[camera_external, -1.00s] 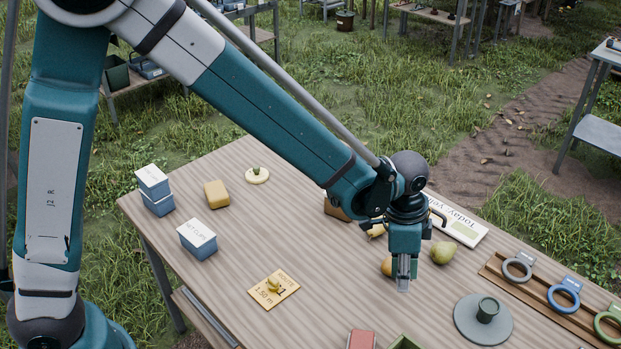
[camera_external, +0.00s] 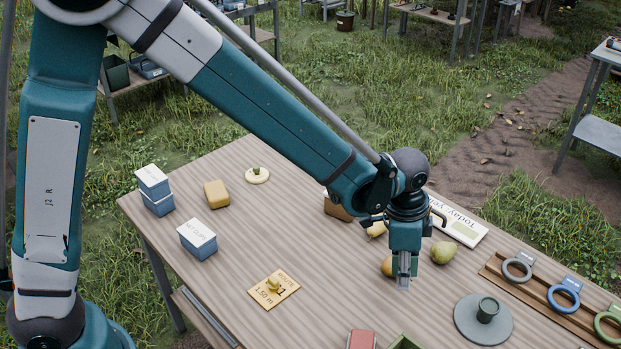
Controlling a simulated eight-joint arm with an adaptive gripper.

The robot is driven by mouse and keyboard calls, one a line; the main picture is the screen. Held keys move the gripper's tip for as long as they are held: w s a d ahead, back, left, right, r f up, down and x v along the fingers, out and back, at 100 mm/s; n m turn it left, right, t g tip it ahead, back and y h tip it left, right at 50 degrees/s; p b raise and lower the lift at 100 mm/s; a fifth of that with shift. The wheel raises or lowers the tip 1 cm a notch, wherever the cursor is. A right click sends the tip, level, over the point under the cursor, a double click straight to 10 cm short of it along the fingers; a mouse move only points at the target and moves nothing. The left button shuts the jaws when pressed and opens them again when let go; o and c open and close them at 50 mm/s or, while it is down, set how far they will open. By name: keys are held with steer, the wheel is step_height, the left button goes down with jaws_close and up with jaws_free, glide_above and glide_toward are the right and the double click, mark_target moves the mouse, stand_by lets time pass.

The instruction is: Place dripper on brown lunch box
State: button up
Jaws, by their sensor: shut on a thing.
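My gripper (camera_external: 404,272) points down over the right half of the table. Its fingers are close together on a small thing that I cannot make out, low over or at the tabletop. I cannot tell for certain which thing is the dripper. A brown box (camera_external: 337,210), which may be the brown lunch box, stands behind my forearm and is partly hidden. It is up and left of my gripper. A tan rounded block (camera_external: 216,194) lies at the left.
A grey disc (camera_external: 467,325) with a dark green cup (camera_external: 488,309) stands right. Blue boxes (camera_external: 198,240) stand left. The middle left of the wooden table (camera_external: 250,230) is clear.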

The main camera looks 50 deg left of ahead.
steer(key=w+a+r+p, duration=0.2)
steer(key=w+a, duration=0.3)
steer(key=a, duration=0.6)
steer(key=w+a+r+m+p, duration=0.1)
steer(key=w+a+r+p, duration=0.2)
steer(key=a, duration=0.8)
steer(key=w+a+r+p, duration=0.2)
steer(key=w+a, duration=0.6)
steer(key=a, duration=0.4)
steer(key=shift+r+p, duration=0.35)
steer(key=shift+r, duration=0.55)
steer(key=shift+f, duration=3.15)
steer(key=shift+f, duration=1.85)
steer(key=shift+f+b, duration=0.15)
steer(key=shift+b, duration=0.15)
